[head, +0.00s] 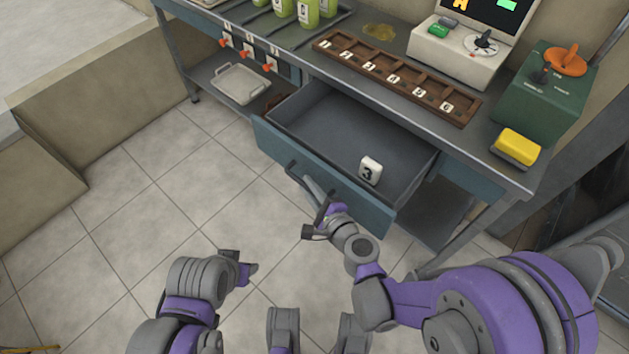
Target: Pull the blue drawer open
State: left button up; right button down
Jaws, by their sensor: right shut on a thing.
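The blue drawer (350,204) under the metal counter stands pulled out, and its grey inside shows. A white block marked 3 (370,171) lies inside near the front panel. A dark bar handle (295,172) sits on the drawer's front. My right gripper (308,187) is at this handle and shut on it; the fingers partly hide the handle. My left gripper (250,270) hangs over the floor at the lower middle, apart from the drawer, and I cannot tell whether its fingers are open or shut.
On the counter stand a wooden tray with numbered slots (395,78), a white console (455,53), a green box (545,95) with an orange knob, and a yellow sponge-like block (516,147). A metal tray (240,84) lies on the lower shelf.

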dwell(0.3)
jog(key=c, duration=1.1)
grip_release()
jog(key=shift+s, duration=0.15)
jog(key=p+v, duration=0.1)
jog(key=v, duration=0.9)
jog(key=shift+s+d+r, duration=0.15)
jog(key=shift+s, duration=0.15)
